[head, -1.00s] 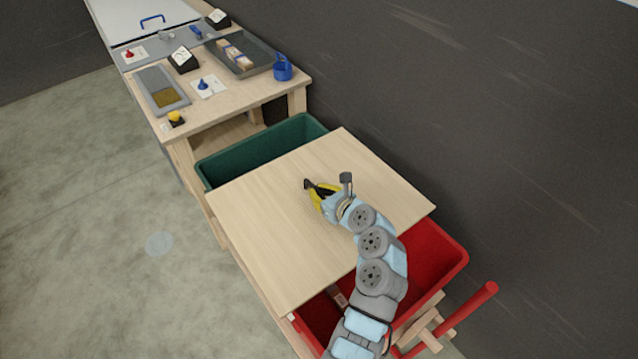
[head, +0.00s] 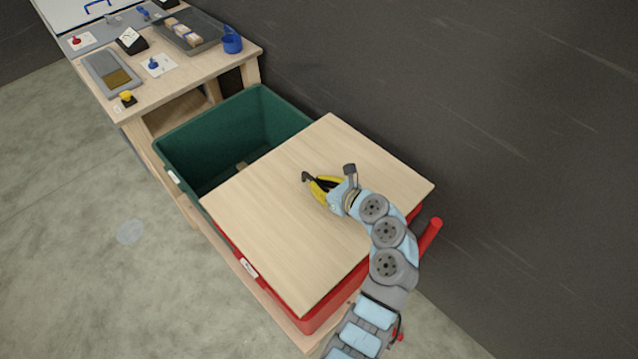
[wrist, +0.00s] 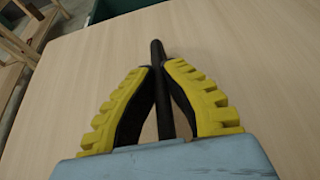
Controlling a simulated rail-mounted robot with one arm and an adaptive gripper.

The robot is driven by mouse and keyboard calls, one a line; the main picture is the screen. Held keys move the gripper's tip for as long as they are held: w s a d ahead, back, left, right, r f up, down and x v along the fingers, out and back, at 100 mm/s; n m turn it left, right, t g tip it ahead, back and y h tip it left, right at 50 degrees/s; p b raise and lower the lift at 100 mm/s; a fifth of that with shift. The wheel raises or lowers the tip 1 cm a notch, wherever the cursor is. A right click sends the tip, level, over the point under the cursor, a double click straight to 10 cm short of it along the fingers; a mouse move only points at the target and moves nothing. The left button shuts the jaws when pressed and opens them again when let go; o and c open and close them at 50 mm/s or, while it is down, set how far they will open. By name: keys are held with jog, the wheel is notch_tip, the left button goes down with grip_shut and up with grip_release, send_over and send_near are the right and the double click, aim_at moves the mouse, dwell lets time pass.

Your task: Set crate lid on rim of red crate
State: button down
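The crate lid (head: 275,215) is a flat pale wooden board. In the head view it lies over the red crate (head: 328,314), covering nearly all of its opening; whether it rests on the rim all round I cannot tell. My gripper (head: 306,180) is above the middle of the lid, its yellow and black fingers closed around a dark bar, the lid's handle. In the wrist view the fingers (wrist: 158,70) meet on the dark handle (wrist: 160,90), with the lid's wood surface behind. The inside of the red crate is hidden.
An open green crate (head: 168,160) stands just beyond the lid, with a small item inside. Beyond it is a wooden bench (head: 190,75) with trays, a blue cup (head: 232,40) and small parts. A dark wall (head: 500,120) runs along the right. The floor at left is clear.

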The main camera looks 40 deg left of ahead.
jog(key=shift+f+b, duration=2.3)
jog(key=shift+b, duration=0.85)
jog(key=shift+p, duration=0.35)
jog(key=shift+f, duration=0.3)
jog(key=shift+f+p, duration=0.6)
jog(key=shift+f, duration=0.55)
jog(key=shift+f, duration=0.35)
jog(key=c, duration=1.2)
grip_release()
jog(key=shift+o, duration=0.2)
jog(key=shift+f, duration=0.1)
jog(key=shift+d, duration=0.1)
